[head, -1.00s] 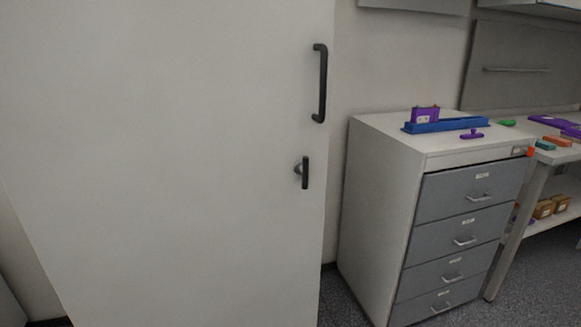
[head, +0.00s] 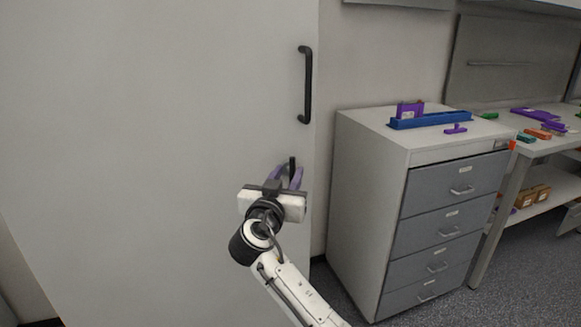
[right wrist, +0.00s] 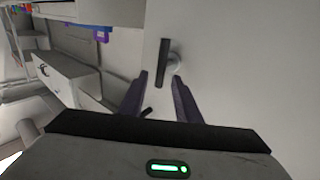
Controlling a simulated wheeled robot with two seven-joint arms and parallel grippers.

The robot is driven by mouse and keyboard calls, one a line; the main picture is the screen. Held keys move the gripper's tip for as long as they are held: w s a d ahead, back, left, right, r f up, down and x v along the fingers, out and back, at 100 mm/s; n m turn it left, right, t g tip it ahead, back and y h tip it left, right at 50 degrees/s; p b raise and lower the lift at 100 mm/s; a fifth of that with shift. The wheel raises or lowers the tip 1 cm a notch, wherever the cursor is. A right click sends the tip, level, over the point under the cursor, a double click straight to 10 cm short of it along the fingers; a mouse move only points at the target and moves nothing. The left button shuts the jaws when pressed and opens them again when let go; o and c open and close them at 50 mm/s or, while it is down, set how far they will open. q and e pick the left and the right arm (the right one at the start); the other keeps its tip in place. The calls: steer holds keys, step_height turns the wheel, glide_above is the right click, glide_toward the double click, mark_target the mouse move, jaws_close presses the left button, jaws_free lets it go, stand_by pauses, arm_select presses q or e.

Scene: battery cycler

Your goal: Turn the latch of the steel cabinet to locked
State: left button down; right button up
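The steel cabinet's pale door (head: 150,130) fills the left of the head view and appears closed. Its small dark latch (head: 291,164) sits near the right edge, below the long black pull handle (head: 307,85). The latch lever points roughly up and down. My right gripper (head: 287,176) is at the latch, its two purple fingers spread and pointing at the door. In the right wrist view the latch (right wrist: 163,62) shows near the open fingertips (right wrist: 159,74), partly between them; I cannot tell whether they touch it. My left gripper is not in view.
A grey drawer unit (head: 365,190) stands to the right of the cabinet, with a blue tray (head: 430,120) on top. A workbench (head: 550,145) with coloured parts is farther right. Some floor (head: 510,270) is clear at the lower right.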

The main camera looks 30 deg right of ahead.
mark_target(289, 172)
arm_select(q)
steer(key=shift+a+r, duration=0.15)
arm_select(e)
steer(key=shift+x, duration=1.5)
